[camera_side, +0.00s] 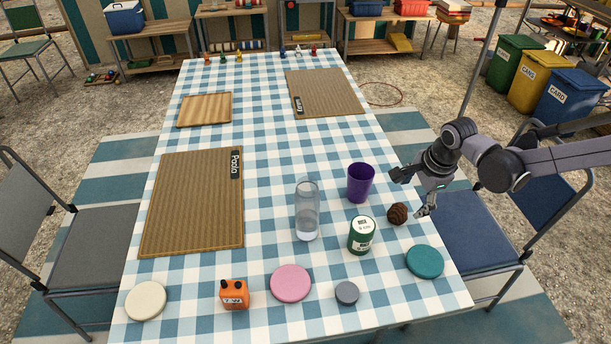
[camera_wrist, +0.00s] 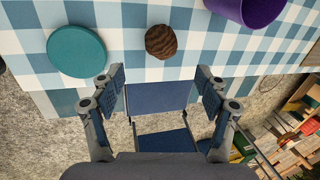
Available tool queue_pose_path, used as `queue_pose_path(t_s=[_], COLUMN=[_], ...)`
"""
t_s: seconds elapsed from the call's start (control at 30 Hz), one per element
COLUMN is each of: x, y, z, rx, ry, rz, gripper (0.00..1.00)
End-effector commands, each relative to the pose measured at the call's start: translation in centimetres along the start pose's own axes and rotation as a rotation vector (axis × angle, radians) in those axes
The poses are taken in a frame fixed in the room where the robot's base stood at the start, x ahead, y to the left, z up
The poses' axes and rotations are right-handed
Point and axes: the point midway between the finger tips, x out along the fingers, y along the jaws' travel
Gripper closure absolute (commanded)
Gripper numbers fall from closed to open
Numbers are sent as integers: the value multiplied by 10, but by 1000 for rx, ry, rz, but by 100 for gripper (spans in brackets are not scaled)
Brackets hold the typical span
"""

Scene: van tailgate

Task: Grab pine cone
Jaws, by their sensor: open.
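The brown pine cone (camera_side: 397,213) lies on the checked tablecloth near the table's right edge, beside a green-and-white can (camera_side: 360,235). In the wrist view the pine cone (camera_wrist: 161,42) shows at the top middle, beyond my fingertips. My gripper (camera_side: 412,190) is at the table's right edge, just right of the pine cone and apart from it. In the wrist view my gripper (camera_wrist: 160,85) is open, with nothing between its fingers but the view of a blue chair.
A purple cup (camera_side: 360,182) stands behind the pine cone, and a clear bottle (camera_side: 307,210) stands farther left. A teal disc (camera_side: 424,262) lies in front, near the edge. A blue chair (camera_side: 470,235) stands beside the table. The table's middle strip is clear.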

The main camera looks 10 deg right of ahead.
Motion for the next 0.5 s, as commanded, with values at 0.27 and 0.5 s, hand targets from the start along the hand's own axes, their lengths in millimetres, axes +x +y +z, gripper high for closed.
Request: queue_pose_path(t_s=[0.27, 0.5], x=[36, 49], y=[-1, 0], z=[0, 0], rx=[-1, -2], ry=[-1, -1], rz=[-1, -1], gripper=[25, 25])
